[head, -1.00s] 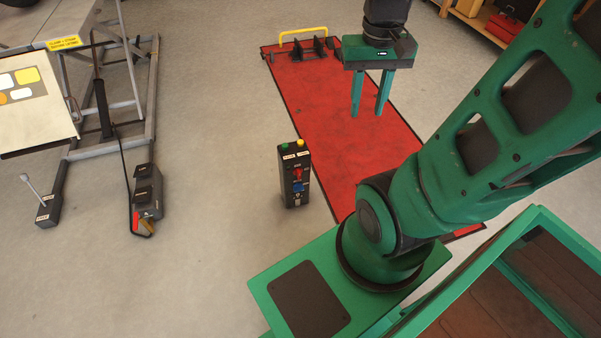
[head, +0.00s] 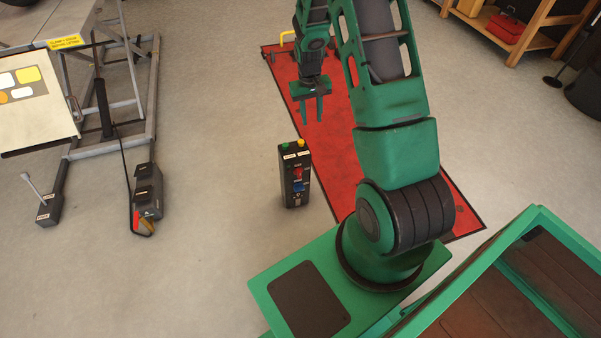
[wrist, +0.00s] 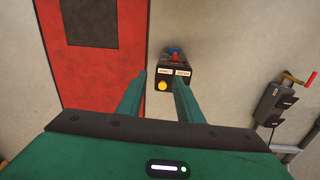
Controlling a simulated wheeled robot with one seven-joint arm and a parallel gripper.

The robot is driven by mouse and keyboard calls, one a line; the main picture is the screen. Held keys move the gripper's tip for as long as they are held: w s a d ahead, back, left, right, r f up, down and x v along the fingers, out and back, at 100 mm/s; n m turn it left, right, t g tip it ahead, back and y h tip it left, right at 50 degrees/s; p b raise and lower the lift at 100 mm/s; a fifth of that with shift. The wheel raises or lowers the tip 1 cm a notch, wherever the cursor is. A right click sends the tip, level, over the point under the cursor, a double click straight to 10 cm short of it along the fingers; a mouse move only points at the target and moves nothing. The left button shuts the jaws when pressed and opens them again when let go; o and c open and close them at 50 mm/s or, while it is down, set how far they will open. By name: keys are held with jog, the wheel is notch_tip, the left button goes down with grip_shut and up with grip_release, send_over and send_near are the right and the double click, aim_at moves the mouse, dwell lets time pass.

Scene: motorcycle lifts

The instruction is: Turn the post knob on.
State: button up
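The black control post (head: 292,180) stands upright on the floor left of the red mat. It has a green and a yellow button on top. A red knob-like control (head: 297,174) and a blue one (head: 298,187) sit on its front face; their exact settings are too small to read. My gripper (head: 312,117) is open and empty, fingers pointing down, above and beyond the post, apart from it. In the wrist view the post (wrist: 180,74) shows between and beyond the fingers, with its yellow button visible; the green button is not visible there, and my right finger covers part of the post.
The red mat (head: 345,165) lies flat behind the post. A grey lift frame (head: 140,100) with a pedal box (head: 147,195) and a lever (head: 38,198) stands at left. A wooden shelf (head: 490,25) is at the back right. Floor around the post is clear.

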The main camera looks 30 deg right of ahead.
notch_tip(320, 180, down, 13)
jog(key=w+a, duration=0.1)
jog(key=w, duration=0.2)
send_near(300, 171)
jog(key=shift+s+d+n+y, duration=0.15)
jog(key=shift+d+n+y, duration=0.15)
jog(key=shift+y, duration=0.1)
notch_tip(300, 171, down, 10)
jog(key=shift+a+f, duration=0.1)
jog(key=shift+f, duration=0.05)
